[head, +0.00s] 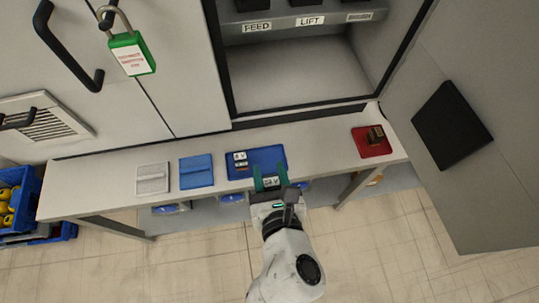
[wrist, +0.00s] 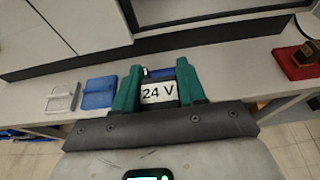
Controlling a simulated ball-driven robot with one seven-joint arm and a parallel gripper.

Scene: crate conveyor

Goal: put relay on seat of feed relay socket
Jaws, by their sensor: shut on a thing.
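My gripper (head: 270,179) has green fingers, shut on a relay (wrist: 158,92) with a white "24 V" label. The relay is held at the front edge of the bench, in front of the blue tray. It also shows between the fingers in the head view (head: 271,182). The FEED label (head: 256,27) is on the grey shelf in the open cabinet, left of the LIFT label (head: 310,21). A dark block (head: 253,4) sits above FEED, cut off by the top edge, so the seat of the feed relay socket cannot be made out.
The blue tray (head: 267,156) holds another white-labelled relay (head: 240,158). A red tray (head: 364,149) with a brown part (head: 375,135) lies at the right. Grey (head: 153,179) and blue (head: 196,171) pads lie left. The open cabinet door (head: 480,120) bounds the right side. A green padlock (head: 132,53) hangs at left.

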